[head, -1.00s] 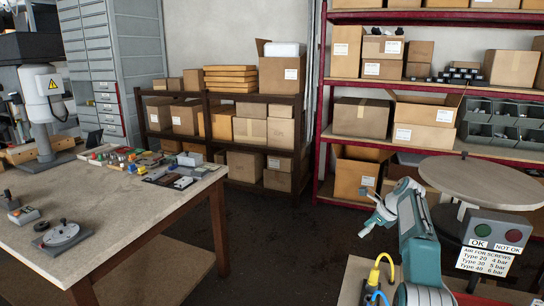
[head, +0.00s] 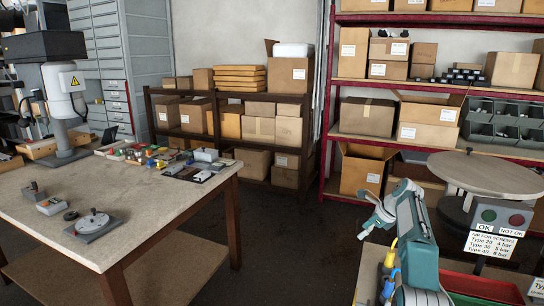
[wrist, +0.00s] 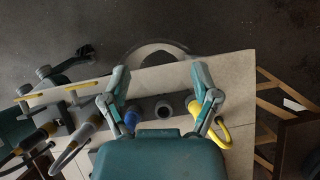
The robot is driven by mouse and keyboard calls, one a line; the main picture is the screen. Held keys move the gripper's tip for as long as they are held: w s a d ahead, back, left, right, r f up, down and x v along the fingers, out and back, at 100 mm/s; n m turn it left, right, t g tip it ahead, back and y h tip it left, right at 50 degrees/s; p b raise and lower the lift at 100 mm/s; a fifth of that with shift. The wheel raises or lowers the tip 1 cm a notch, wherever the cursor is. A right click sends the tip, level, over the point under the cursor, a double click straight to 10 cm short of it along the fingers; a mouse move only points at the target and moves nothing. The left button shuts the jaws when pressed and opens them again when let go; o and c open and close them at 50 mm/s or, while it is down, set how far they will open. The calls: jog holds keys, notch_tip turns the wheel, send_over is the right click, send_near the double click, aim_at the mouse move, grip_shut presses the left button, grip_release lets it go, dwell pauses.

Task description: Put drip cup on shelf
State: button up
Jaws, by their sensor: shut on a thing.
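My gripper (wrist: 160,78) shows in the wrist view with its two teal fingers apart, shut on a grey round-rimmed piece (wrist: 155,46) that spans the fingertips; I take it to be the drip cup. Its full shape is hard to tell. In the head view my gripper (head: 379,216) is at the lower right, above the floor and in front of the racks; the held piece is too small there to make out. A red metal shelf (head: 365,139) with boxes and grey bins stands at the back right. A lower dark wooden shelf (head: 310,112) with cardboard boxes stands left of it.
A bench (head: 370,272) with yellow and blue plugs and a red tray (head: 482,285) is beside my arm. A round table (head: 487,178) and an OK/NOT OK panel (head: 500,213) stand at the right. A large worktable (head: 140,207) fills the left. Floor (head: 300,235) between is clear.

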aim_at(358, 239)
jog(key=shift+s+a+f+n+g+y, duration=0.15)
jog(key=shift+s+a+f+n+g, duration=0.1)
jog(key=shift+f+n, duration=0.2)
jog(key=shift+s+a+f+n+g+y, duration=0.15)
jog(key=shift+f+n+g, duration=0.1)
jog(key=shift+f+n, duration=0.15)
jog(key=shift+s+a+f+n+g, duration=0.15)
jog(key=shift+s+a+f+n, duration=0.05)
jog(key=shift+a+n, duration=0.2)
jog(key=shift+s+a+f+n+g, duration=0.15)
jog(key=shift+a+f+n, duration=0.1)
jog(key=shift+a, duration=0.1)
jog(key=s+a+f+n+g+h, duration=0.35)
jog(key=s+a+f+n, duration=0.2)
jog(key=s+n, duration=0.35)
jog(key=s+a+f+n+g+h, duration=0.3)
jog(key=s+a+f+n+g, duration=0.25)
jog(key=n, duration=0.65)
notch_tip(358, 239, up, 9)
jog(key=s, duration=0.2)
jog(key=s+f, duration=0.4)
jog(key=f, duration=0.9)
jog(key=shift+s+a+t, duration=0.2)
jog(key=shift+a+t, duration=0.1)
